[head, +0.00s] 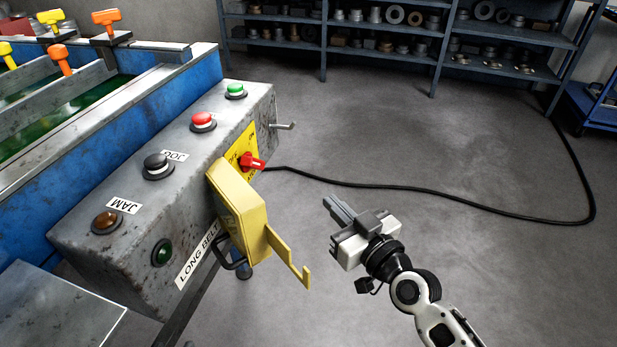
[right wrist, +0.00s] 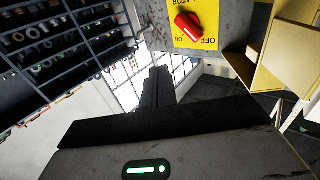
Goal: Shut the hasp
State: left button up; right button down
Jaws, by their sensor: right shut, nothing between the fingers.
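The yellow hasp (head: 240,210) is a box-like cover with a hooked arm (head: 290,257). It stands swung out from the end of the grey control box (head: 175,190). Beside it, a red rotary switch (head: 251,162) on a yellow plate is uncovered. In the right wrist view the switch (right wrist: 188,27) is at the top, and part of the yellow hasp (right wrist: 285,60) is at the upper right. My right gripper (head: 338,208) is shut and empty, to the right of the hasp and apart from it. My left gripper is not in view.
The control box carries several push buttons, such as the red one (head: 203,121). A black cable (head: 430,194) runs over the floor. Shelves (head: 380,35) stand at the back. A blue conveyor (head: 130,110) is at left.

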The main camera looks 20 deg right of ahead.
jog(key=x, duration=0.9)
jog(key=shift+w+f, duration=0.1)
dwell(1.3)
